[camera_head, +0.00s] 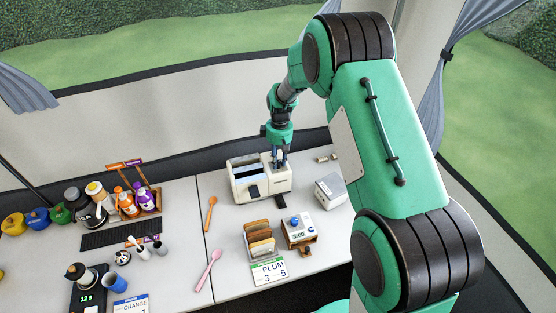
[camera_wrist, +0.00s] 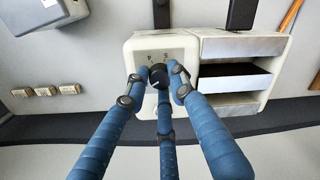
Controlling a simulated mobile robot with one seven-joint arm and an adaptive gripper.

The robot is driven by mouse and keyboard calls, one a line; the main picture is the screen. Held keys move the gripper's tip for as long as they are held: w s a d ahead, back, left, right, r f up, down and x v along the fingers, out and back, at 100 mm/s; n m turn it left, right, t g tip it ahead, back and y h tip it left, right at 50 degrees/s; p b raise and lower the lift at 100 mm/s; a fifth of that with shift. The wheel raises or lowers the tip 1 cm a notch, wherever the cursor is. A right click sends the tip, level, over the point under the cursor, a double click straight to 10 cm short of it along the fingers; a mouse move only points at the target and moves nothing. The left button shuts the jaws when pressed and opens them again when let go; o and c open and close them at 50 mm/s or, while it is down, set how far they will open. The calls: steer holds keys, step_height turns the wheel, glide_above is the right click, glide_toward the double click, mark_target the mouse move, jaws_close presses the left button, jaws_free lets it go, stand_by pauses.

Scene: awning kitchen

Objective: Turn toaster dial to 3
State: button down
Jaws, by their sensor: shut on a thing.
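A cream toaster (camera_head: 277,187) stands towards the back of the counter in the head view. In the wrist view its pale control panel (camera_wrist: 140,52) has a black dial (camera_wrist: 155,88) with a white pointer mark. Small characters are printed above the dial; I cannot read them surely, nor tell which setting the pointer is at. My gripper (camera_head: 280,164) reaches down onto the toaster's right end. In the wrist view the blue fingers of my gripper (camera_wrist: 160,84) are closed around the dial, hiding part of its rim. The toaster's slots lie to the right of the panel there.
A grey-white box (camera_head: 330,192) stands right of the toaster. In front are a bread rack (camera_head: 258,242), a small clock device (camera_head: 300,232) and a PLUM card (camera_head: 268,273). An orange spoon (camera_head: 210,214) lies to the left. Small beige blocks (camera_wrist: 45,91) lie beside the toaster.

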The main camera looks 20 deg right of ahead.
mark_target(280, 162)
steer(key=m+p, duration=0.1)
steer(key=m, duration=0.3)
steer(key=shift+s, duration=0.1)
steer(key=shift+m+p, duration=0.55)
steer(key=shift+m, duration=1.45)
steer(key=c, duration=1.5)
jaws_free()
steer(key=shift+o, duration=0.2)
steer(key=shift+r, duration=0.5)
step_height(280, 162, up, 11)
steer(key=shift+d, duration=0.35)
